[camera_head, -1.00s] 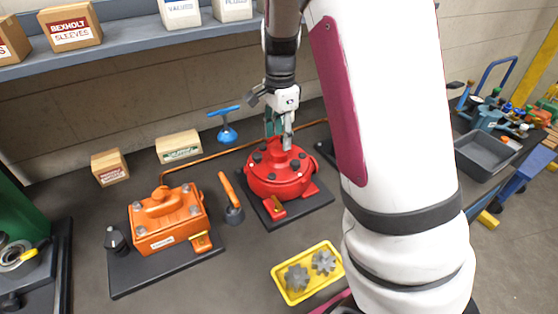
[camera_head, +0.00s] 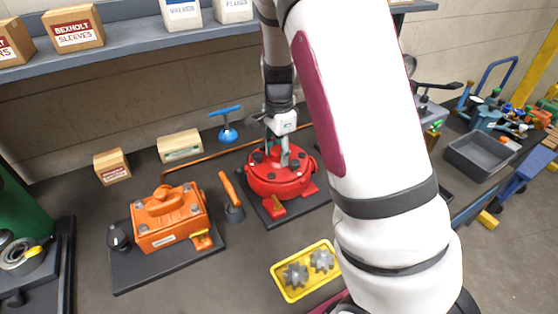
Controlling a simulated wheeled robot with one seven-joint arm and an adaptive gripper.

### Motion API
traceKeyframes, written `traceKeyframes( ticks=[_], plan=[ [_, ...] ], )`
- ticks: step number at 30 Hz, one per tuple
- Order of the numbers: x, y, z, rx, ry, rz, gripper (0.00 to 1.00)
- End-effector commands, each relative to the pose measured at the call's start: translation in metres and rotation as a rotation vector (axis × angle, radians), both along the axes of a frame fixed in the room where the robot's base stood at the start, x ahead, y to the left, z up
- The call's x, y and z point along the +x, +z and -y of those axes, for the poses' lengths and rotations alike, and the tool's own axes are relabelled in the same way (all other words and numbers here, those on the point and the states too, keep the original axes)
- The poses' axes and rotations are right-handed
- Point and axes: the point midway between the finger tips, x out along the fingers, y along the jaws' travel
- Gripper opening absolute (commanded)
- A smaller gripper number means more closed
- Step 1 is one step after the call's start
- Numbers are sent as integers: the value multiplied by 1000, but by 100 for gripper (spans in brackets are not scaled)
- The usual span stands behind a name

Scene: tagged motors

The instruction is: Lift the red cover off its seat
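The red cover (camera_head: 269,183) is a round red housing with dark bolts around its top. It sits on a black base plate (camera_head: 286,213) in the middle of the bench. My gripper (camera_head: 279,160) points down at the top of the cover, with its fingers around or just above the centre. The fingers are small here and partly merge with the dark parts on the cover, so their grip cannot be made out. The seat under the cover is hidden.
An orange housing (camera_head: 168,216) on a black plate stands to the left, with an orange-handled tool (camera_head: 232,198) between. A yellow tray (camera_head: 291,297) with grey gears lies in front. A blue valve handle (camera_head: 226,126) and cartons (camera_head: 180,146) stand behind. My arm blocks the right side.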

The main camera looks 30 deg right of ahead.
Motion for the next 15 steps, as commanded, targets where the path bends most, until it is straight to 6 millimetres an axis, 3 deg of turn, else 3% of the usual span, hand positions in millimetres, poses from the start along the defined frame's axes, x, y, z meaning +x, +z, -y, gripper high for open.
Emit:
traceKeyframes(
  ticks=[15],
  plan=[
    [2, 9, 0, -1, 1, 5, 0]
  ],
)
